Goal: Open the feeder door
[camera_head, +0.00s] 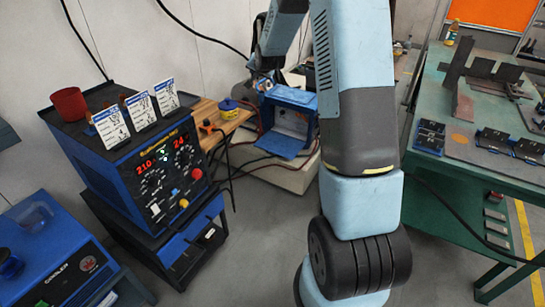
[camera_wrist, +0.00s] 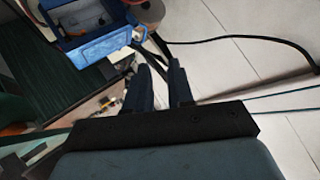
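The feeder (camera_head: 290,98) is a blue box on a pale block by the wall in the head view. Its light interior shows, and a blue panel (camera_head: 283,145), which looks like its door, slopes outward from the lower front edge. In the wrist view the blue feeder (camera_wrist: 100,46) is at the upper left, beyond my fingers. My gripper (camera_wrist: 160,66) has two dark fingers apart, with a gap and no thing clearly held between them. In the head view my gripper (camera_head: 264,76) is beside the feeder's upper left, small and partly hidden.
A welding power source (camera_head: 160,165) on a cart stands left, with a wooden table (camera_head: 222,120) behind it. A green workbench (camera_head: 470,75) with fixtures is on the right. Cables run across the floor near the feeder. Open grey floor (camera_head: 260,230) lies between cart and bench.

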